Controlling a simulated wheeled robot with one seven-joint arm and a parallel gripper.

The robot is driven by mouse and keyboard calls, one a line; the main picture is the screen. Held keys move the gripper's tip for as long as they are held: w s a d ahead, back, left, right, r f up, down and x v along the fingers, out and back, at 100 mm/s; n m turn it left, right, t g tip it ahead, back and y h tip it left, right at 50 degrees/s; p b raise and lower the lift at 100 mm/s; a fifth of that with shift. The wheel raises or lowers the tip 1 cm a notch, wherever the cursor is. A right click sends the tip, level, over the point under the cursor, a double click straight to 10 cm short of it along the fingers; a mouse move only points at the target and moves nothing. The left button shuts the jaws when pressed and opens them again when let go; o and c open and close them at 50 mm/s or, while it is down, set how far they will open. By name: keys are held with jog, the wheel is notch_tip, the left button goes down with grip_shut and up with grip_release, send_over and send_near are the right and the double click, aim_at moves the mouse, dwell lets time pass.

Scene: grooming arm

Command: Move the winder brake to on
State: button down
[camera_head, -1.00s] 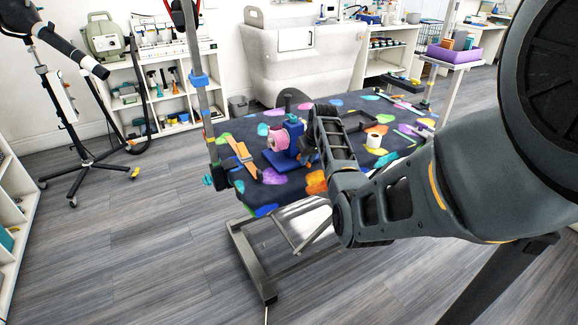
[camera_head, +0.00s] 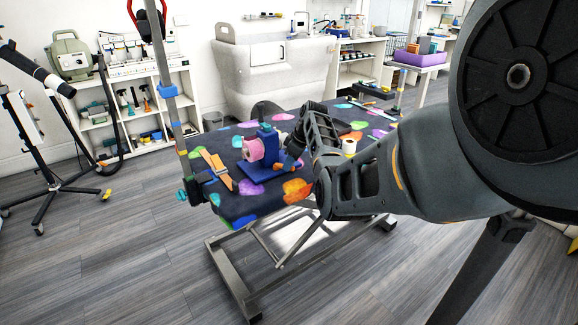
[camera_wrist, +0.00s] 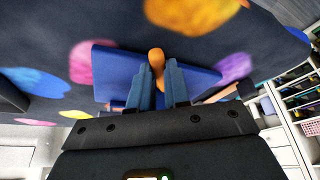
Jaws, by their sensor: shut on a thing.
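The winder (camera_head: 267,152) is a blue stand on a flat blue base with a pink roll on its left side. It stands on the grooming table (camera_head: 240,205), which has a dark top with coloured patches. In the wrist view the blue base (camera_wrist: 110,70) lies behind my fingers. An orange knob (camera_wrist: 157,60), which looks like the brake lever's end, sits between the fingertips. My gripper (camera_wrist: 160,82) is shut on this orange knob. In the head view my gripper (camera_head: 292,158) is at the winder's right side. The rest of the lever is hidden by the fingers.
A tan wooden piece (camera_head: 217,168) lies left of the winder. A white roll (camera_head: 349,147) stands to the right, near my arm. A grooming post (camera_head: 168,90) rises at the table's left edge. Shelves and a tub (camera_head: 265,75) stand behind.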

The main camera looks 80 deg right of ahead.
dwell(0.4)
jog(key=c, duration=1.1)
grip_release()
jog(key=shift+r, duration=0.1)
jog(key=shift+v, duration=3.8)
